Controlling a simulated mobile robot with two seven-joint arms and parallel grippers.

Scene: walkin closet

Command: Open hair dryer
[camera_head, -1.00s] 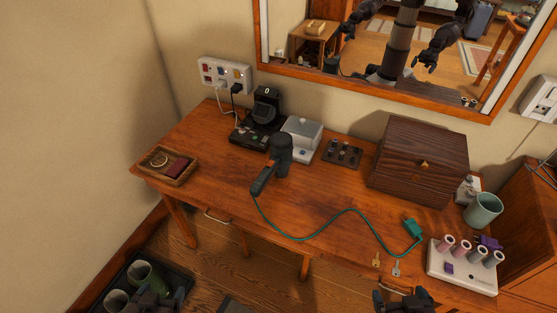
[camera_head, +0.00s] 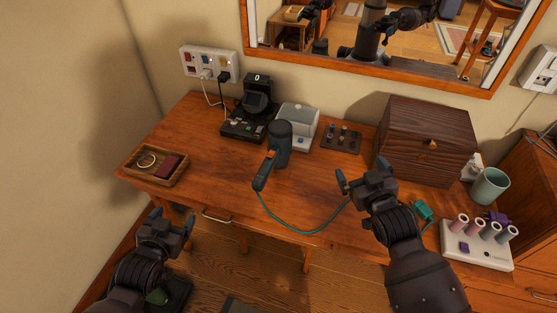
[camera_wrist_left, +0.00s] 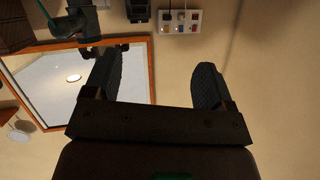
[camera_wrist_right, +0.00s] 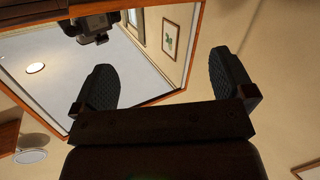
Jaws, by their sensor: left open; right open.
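The dark grey hair dryer (camera_head: 279,145) lies on the wooden desk, its handle pointing toward the front edge. An orange patch shows near the top of the handle. Its teal cord (camera_head: 300,231) runs right to a teal plug (camera_head: 423,211), partly hidden by my right arm. My right gripper (camera_head: 366,176) is open and empty, above the desk to the right of the dryer. My left gripper (camera_head: 171,222) is open and empty, in front of the desk's left part. The left wrist view shows open fingers (camera_wrist_left: 158,85); the right wrist view also shows open fingers (camera_wrist_right: 160,85).
A wall power strip (camera_head: 208,64) with plugs is at the back left. A wooden tray (camera_head: 155,166), a black device (camera_head: 252,112), a grey-white box (camera_head: 298,122) and a wooden chest (camera_head: 425,143) stand on the desk. A white holder (camera_head: 477,248) with rollers and a mug (camera_head: 489,186) are at right.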

